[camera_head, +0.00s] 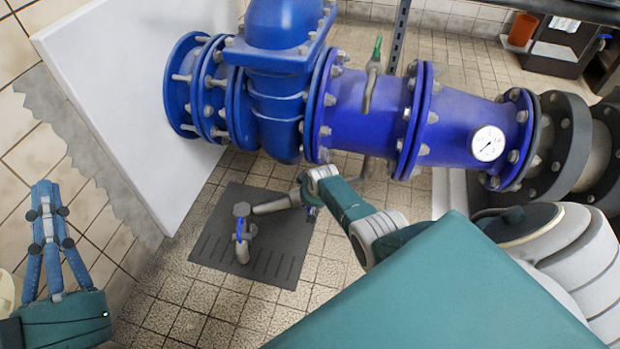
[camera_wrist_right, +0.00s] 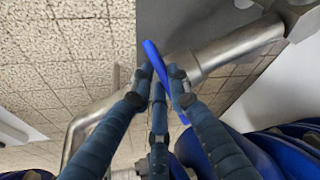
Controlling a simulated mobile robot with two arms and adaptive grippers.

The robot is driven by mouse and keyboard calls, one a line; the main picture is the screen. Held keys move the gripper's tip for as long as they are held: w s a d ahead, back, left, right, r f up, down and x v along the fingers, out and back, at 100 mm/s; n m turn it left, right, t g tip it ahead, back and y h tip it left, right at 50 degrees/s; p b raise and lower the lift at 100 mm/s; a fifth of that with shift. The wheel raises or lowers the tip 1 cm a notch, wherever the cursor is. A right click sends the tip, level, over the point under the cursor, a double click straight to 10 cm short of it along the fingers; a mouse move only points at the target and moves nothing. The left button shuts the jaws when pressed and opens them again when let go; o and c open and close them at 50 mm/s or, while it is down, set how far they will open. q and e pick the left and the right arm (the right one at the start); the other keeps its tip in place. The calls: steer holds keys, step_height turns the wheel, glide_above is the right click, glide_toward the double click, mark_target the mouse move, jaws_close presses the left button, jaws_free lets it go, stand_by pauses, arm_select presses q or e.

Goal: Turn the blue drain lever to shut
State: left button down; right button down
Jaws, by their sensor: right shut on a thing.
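The blue drain lever (camera_wrist_right: 152,50) shows in the right wrist view as a thin bright blue bar lying slantwise across a steel drain pipe (camera_wrist_right: 225,50). My right gripper (camera_wrist_right: 163,74) is shut on it, with its fingertips on both sides of the bar. In the head view my right arm reaches in from the right to the near end of the drain pipe (camera_head: 275,205); its fingers and the lever are mostly hidden there. My left gripper (camera_head: 46,195) is at the far left, away from the pipes, its fingers pointing up; I cannot tell how far open it is.
The large blue pipe (camera_head: 370,110) with flanges and a gauge (camera_head: 488,143) runs just above my right arm. A green-tipped lever (camera_head: 377,50) stands on it. A steel outlet with a blue part (camera_head: 240,230) stands over a dark floor mat (camera_head: 225,265). A white panel (camera_head: 130,110) stands left.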

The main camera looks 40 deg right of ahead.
steer(key=shift+s+a+f, duration=0.1)
steer(key=shift+a, duration=0.05)
steer(key=c, duration=1.7)
jaws_free()
steer(key=shift+o, duration=0.2)
steer(key=shift+r, duration=0.5)
steer(key=d+v, duration=0.1)
steer(key=v, duration=1)
steer(key=shift+a, duration=0.4)
steer(key=shift+s, duration=0.1)
